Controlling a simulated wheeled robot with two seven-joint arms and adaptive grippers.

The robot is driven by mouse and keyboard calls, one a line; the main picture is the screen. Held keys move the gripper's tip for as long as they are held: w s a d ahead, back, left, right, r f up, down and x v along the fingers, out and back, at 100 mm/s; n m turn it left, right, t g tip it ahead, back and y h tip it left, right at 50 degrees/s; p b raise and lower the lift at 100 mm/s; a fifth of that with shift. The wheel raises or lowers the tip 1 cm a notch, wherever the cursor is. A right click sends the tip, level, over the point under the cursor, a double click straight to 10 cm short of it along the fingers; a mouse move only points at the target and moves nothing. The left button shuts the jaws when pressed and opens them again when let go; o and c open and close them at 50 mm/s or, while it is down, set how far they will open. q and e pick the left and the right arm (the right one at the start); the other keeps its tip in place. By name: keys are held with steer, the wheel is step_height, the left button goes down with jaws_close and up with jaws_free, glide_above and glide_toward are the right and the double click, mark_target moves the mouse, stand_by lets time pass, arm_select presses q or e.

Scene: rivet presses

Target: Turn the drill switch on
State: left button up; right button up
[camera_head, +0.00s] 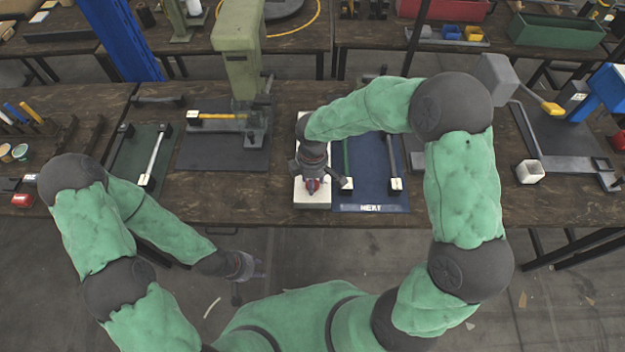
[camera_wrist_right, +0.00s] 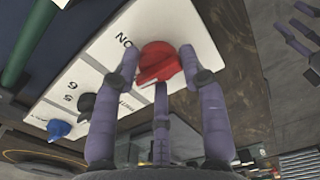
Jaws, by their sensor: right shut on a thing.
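The red switch (camera_wrist_right: 158,62) is a rotary knob on a white panel (camera_wrist_right: 100,62), beside the printed word ON. My right gripper (camera_wrist_right: 160,78) is shut on the red switch, with purple-grey fingers on either side of it and a third below. In the head view, my right gripper (camera_head: 312,182) points down over the white panel (camera_head: 312,202) at the table's front edge, and a bit of red shows between its fingers. My left gripper (camera_head: 252,268) hangs empty in front of the table; its fingers look spread in the right wrist view (camera_wrist_right: 296,38).
The panel also carries a black knob (camera_wrist_right: 86,105) and a blue knob (camera_wrist_right: 58,128). A blue mat (camera_head: 370,190) with bars lies right of the panel. A green press (camera_head: 240,70) on a dark mat stands to the left.

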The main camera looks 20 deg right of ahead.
steer(key=m, duration=0.2)
steer(key=m+b, duration=0.1)
steer(key=m, duration=0.4)
steer(key=shift+w+r+b, duration=0.1)
steer(key=shift+w+b, duration=0.15)
steer(key=shift+b, duration=0.1)
steer(key=m+b, duration=0.1)
steer(key=m, duration=0.4)
steer(key=shift+r+m, duration=0.1)
steer(key=shift+m, duration=0.3)
steer(key=shift+d, duration=0.1)
steer(key=o, duration=1.2)
steer(key=shift+o, duration=0.2)
steer(key=shift+s, duration=0.1)
step_height(320, 180, up, 12)
